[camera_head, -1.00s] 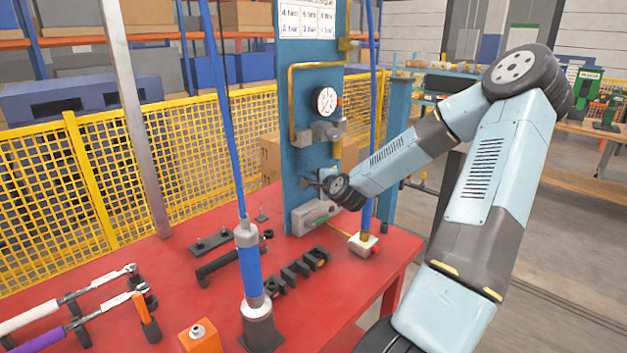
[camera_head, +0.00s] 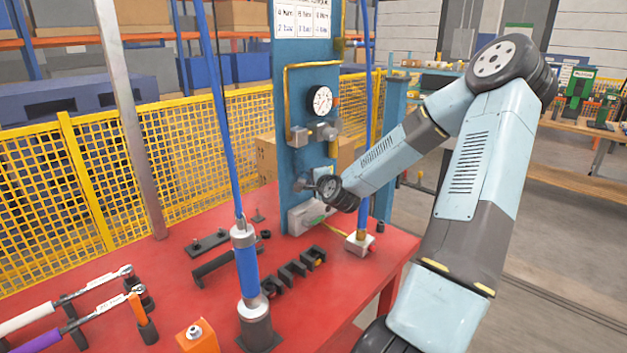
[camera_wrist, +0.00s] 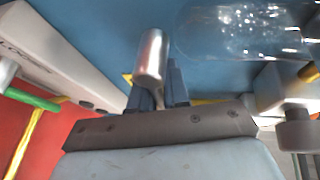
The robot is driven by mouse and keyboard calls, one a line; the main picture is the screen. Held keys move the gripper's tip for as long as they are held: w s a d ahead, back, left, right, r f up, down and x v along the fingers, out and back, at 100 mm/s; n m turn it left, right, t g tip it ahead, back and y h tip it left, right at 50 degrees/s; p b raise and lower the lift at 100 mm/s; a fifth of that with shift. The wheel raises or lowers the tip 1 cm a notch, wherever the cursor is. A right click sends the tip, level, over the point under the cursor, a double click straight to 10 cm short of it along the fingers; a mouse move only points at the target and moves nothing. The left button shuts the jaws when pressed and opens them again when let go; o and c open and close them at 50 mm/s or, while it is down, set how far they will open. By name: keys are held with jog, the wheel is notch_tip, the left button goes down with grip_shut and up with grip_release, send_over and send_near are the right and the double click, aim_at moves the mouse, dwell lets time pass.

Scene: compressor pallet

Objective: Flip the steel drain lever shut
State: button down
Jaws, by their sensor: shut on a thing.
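The steel drain lever (camera_wrist: 151,58) is a short, rounded metal bar standing out before the blue panel in the wrist view. My gripper (camera_wrist: 158,90) has its dark fingers closed around the lower part of the lever, with the rounded end showing beyond them. In the head view my gripper (camera_head: 308,186) is at the lower part of the blue upright panel (camera_head: 291,105), below the pressure gauge (camera_head: 322,100). The lever is too small to make out there, and my wrist hides part of the panel.
A clear bowl (camera_wrist: 250,30) is close above right of the fingers. A green handle (camera_wrist: 30,98) lies left, beside a pale block (camera_wrist: 55,65). The red table (camera_head: 320,295) carries a blue cylinder (camera_head: 246,270) and black holders (camera_head: 290,272). Yellow mesh fencing (camera_head: 50,200) stands behind.

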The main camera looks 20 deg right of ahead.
jog(key=shift+s, duration=0.1)
jog(key=c, duration=1.2)
grip_release()
jog(key=shift+s, duration=0.1)
